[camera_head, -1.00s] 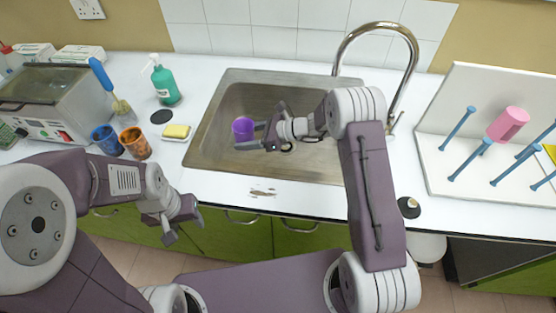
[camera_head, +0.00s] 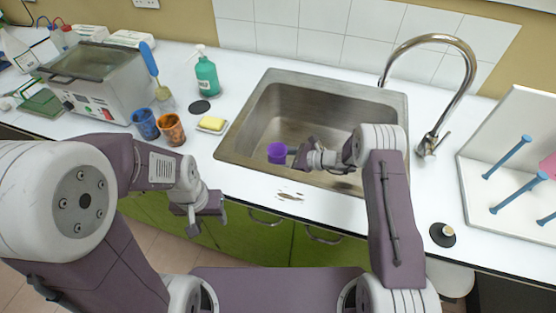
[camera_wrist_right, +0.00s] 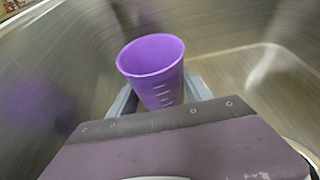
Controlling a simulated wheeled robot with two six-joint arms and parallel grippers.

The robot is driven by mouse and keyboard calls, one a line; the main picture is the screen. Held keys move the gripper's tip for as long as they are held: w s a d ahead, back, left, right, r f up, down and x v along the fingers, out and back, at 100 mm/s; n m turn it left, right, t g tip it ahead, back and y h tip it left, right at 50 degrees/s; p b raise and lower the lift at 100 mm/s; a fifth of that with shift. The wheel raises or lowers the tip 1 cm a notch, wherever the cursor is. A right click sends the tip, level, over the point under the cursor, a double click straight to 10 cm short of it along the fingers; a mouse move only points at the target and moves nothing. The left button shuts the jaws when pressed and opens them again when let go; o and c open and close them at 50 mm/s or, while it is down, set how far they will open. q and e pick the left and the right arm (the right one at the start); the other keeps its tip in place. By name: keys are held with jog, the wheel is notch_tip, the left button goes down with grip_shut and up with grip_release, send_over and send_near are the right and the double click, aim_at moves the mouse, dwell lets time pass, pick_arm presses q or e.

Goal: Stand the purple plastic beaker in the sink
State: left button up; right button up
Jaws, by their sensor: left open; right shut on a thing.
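The purple plastic beaker (camera_head: 277,152) is upright, inside the outline of the steel sink (camera_head: 258,100). In the right wrist view the beaker (camera_wrist_right: 152,62) shows its open rim and pale measuring marks, with the sink walls (camera_wrist_right: 222,30) around it. My right gripper (camera_head: 291,152) is shut on the beaker, with fingers on both sides of it. The beaker's base is hidden, so I cannot tell whether it touches the sink floor. My left gripper (camera_head: 205,214) is open and empty in front of the counter edge, away from the beaker.
A curved tap (camera_head: 468,75) rises at the sink's back right. A peg rack (camera_head: 480,190) stands at right.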

jog(key=shift+f, duration=0.15)
jog(key=shift+f+b, duration=0.4)
jog(key=shift+b, duration=0.25)
jog(key=o, duration=1.3)
jog(key=shift+o, duration=0.2)
